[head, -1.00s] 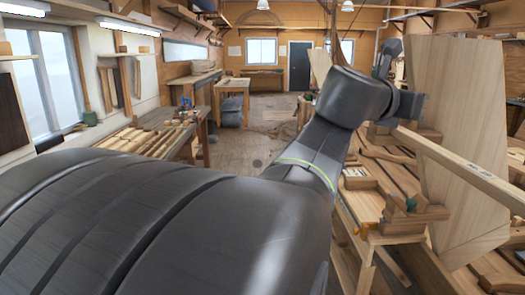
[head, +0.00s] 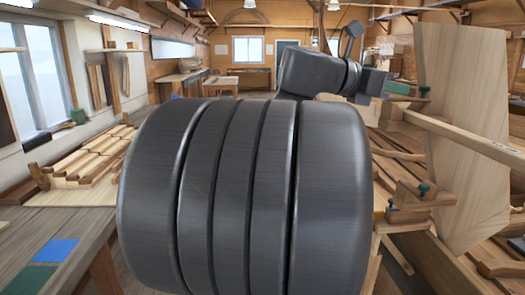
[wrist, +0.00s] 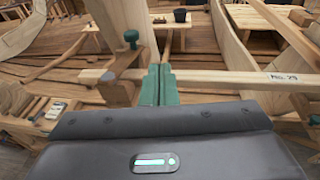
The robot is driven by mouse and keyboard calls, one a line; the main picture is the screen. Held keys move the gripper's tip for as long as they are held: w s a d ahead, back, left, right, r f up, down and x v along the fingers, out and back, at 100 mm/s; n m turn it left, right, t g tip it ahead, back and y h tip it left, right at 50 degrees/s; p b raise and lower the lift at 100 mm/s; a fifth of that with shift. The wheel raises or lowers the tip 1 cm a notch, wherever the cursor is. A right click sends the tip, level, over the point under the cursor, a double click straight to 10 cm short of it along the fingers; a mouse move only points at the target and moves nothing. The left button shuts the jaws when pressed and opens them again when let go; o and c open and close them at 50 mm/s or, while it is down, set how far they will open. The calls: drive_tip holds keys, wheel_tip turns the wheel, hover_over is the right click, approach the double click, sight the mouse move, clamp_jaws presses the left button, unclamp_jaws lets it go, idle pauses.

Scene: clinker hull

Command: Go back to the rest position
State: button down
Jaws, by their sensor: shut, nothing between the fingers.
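My gripper (wrist: 160,72) has green fingers that show in the middle of the wrist view. They are pressed together with nothing between them. Behind and beside the fingers, a pale wooden beam (wrist: 225,79) with a handwritten label runs across that view. A clamp with a green knob (wrist: 131,37) stands just left of the fingers. In the head view my dark arm fills the middle, and its far end reaches up and right, close to the left end of the beam (head: 470,141). I cannot tell whether the fingers touch the beam.
A tall pale board (head: 460,110) stands at the right, with the beam crossing in front. A wooden bench (head: 50,232) at the left bears slatted wood pieces (head: 90,160) and a blue square (head: 56,250). Open floor behind is largely hidden by my arm.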

drive_tip(key=shift+v, duration=2.25)
drive_tip(key=shift+s, duration=0.1)
drive_tip(key=shift+f, duration=0.1)
